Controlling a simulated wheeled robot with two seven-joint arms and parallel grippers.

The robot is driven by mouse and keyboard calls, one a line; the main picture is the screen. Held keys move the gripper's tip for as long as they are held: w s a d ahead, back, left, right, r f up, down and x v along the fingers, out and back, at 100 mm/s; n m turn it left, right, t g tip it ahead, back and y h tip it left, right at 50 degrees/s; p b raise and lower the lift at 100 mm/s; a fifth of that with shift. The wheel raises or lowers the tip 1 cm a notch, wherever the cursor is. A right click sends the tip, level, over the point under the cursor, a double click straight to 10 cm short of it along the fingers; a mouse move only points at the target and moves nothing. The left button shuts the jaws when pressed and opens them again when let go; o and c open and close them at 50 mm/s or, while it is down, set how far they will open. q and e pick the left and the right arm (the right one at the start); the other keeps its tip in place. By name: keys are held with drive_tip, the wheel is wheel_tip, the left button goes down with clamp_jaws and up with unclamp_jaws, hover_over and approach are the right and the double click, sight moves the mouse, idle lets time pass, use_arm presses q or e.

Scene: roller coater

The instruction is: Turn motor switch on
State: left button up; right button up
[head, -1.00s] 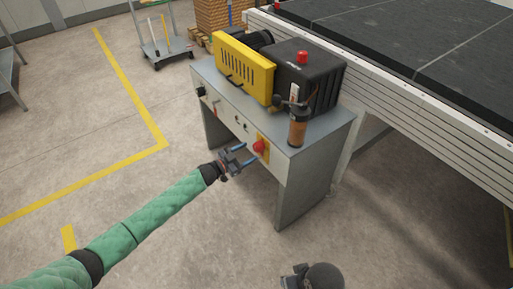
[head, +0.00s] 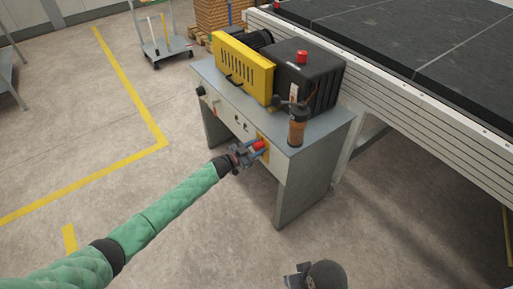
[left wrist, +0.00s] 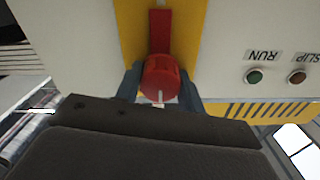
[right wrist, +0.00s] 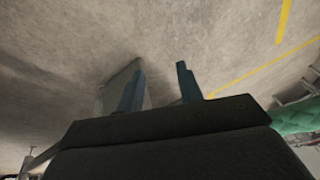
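The motor switch is a red rotary knob (head: 258,146) on a yellow plate on the front of the grey machine cabinet (head: 300,190). In the left wrist view the knob (left wrist: 160,78) shows a white mark at its lower edge, and a red strip runs above it on the yellow plate (left wrist: 190,25). My left gripper (head: 256,151) is at the knob, with one finger on each side of it. The fingers stand wide apart; contact with the knob is not clear. My right gripper (right wrist: 157,80) is open and empty, low over the floor.
Green RUN (left wrist: 254,76) and brown SLIP (left wrist: 297,77) buttons sit beside the switch. A yellow guard (head: 245,68), a black motor housing (head: 312,85) and an amber-bottomed cylinder (head: 298,128) stand on top of the cabinet. A long conveyor (head: 400,90) lies behind. The floor in front is clear.

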use_arm(q)
drive_tip(key=shift+c, duration=0.3)
use_arm(e)
drive_tip(key=shift+w+f, duration=0.1)
drive_tip(key=shift+f, duration=0.1)
use_arm(q)
drive_tip(key=shift+m, duration=0.3)
drive_tip(key=shift+f+m+b, duration=0.15)
drive_tip(key=shift+m+b, duration=0.55)
drive_tip(key=shift+m, duration=0.3)
drive_tip(key=m+b, duration=0.1)
drive_tip(key=m, duration=0.1)
drive_tip(key=shift+m, duration=0.4)
drive_tip(key=m+b, duration=0.2)
drive_tip(key=m, duration=0.1)
drive_tip(key=shift+m, duration=0.3)
drive_tip(key=m+b, duration=0.4)
drive_tip(key=m, duration=0.4)
drive_tip(key=shift+m+b, duration=0.4)
drive_tip(key=shift+m, duration=0.2)
use_arm(e)
drive_tip(key=w+a+f+t, duration=0.1)
drive_tip(key=a+f, duration=0.2)
drive_tip(key=f, duration=1.1)
drive_tip(key=w+a+f+t+y, duration=0.1)
drive_tip(key=a+f+t, duration=0.1)
drive_tip(key=f, duration=1.2)
drive_tip(key=shift+w+a+t, duration=0.3)
drive_tip(key=shift+a, duration=0.3)
